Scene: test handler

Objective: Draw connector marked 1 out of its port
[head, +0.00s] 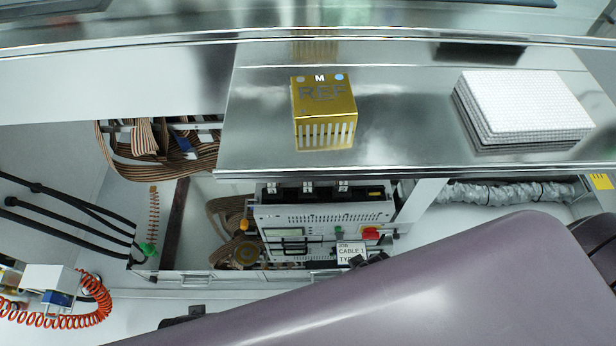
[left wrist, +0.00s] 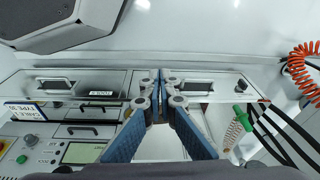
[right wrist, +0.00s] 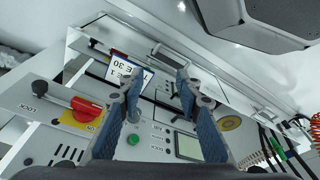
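In the head view the test handler (head: 325,215) is a pale box under the steel shelf. Several small white number tags (head: 307,187) sit along its top edge with dark connectors; the digits are too small to read, so I cannot tell which connector is 1. A white card (head: 351,252) reads CABLE 1 and TYPE; it also shows in the right wrist view (right wrist: 115,71). My right gripper (right wrist: 161,75) is open and empty, its left finger overlapping the card. My left gripper (left wrist: 162,76) is shut and empty, before a front panel with handles.
A gold REF block (head: 324,112) and a stack of white trays (head: 525,105) stand on the shelf. A red knob (right wrist: 85,108) is on the panel. Orange coil (head: 95,310) and black cables lie left. My arm covers the lower right.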

